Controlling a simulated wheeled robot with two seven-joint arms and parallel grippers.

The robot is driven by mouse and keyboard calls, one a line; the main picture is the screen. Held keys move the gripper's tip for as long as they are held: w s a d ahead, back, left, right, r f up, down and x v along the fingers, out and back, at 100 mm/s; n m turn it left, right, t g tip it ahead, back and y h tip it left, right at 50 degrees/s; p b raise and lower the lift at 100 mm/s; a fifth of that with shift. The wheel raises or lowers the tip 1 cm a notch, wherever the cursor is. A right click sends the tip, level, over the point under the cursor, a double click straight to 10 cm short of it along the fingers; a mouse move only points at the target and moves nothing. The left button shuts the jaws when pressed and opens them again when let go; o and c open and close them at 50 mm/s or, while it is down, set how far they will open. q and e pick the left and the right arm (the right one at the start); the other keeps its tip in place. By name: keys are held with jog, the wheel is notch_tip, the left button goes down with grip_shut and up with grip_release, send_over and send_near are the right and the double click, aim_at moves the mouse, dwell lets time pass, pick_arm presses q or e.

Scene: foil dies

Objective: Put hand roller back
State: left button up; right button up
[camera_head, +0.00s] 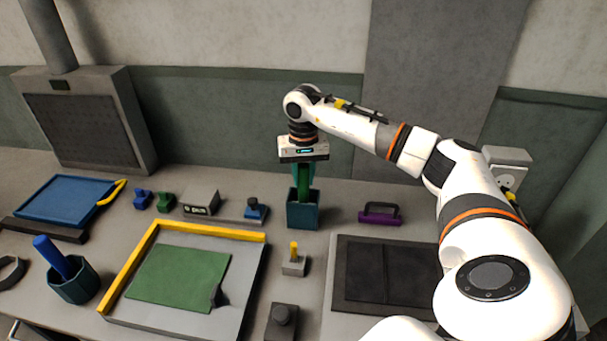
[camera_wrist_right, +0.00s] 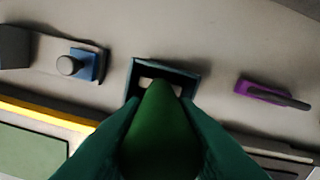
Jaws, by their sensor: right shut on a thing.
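My right gripper (camera_head: 303,172) is shut on a green handle, which I take to be the hand roller (camera_head: 304,184); it points down. In the right wrist view the green handle (camera_wrist_right: 160,130) fills the space between the teal fingers. Directly below is a dark teal square holder (camera_head: 303,217) with an open top, which also shows in the wrist view (camera_wrist_right: 190,68). The roller's lower end is at the holder's mouth; how deep it reaches is hidden. My left gripper is not in view.
A purple tool with a black handle (camera_head: 380,214) lies right of the holder. A blue knobbed block (camera_head: 256,210) is left of it and a yellow-pegged block (camera_head: 294,264) in front. A yellow-edged tray (camera_head: 255,265) holds a green sheet (camera_head: 180,277). A dark plate (camera_head: 385,275) lies at right.

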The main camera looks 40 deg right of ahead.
jog(key=shift+s+a+f, duration=0.2)
jog(key=shift+s+f, duration=0.05)
jog(key=shift+f, duration=0.2)
jog(key=o, duration=0.7)
jog(key=shift+f, duration=0.1)
jog(key=shift+o, duration=1.4)
jog(key=shift+w+f, duration=0.1)
jog(key=shift+w, duration=0.05)
jog(key=shift+w+d, duration=0.2)
jog(key=shift+s+r, duration=0.15)
jog(key=shift+r, duration=0.25)
notch_tip(320, 180, up, 13)
jog(key=shift+f+b, duration=0.1)
jog(key=shift+b, duration=0.75)
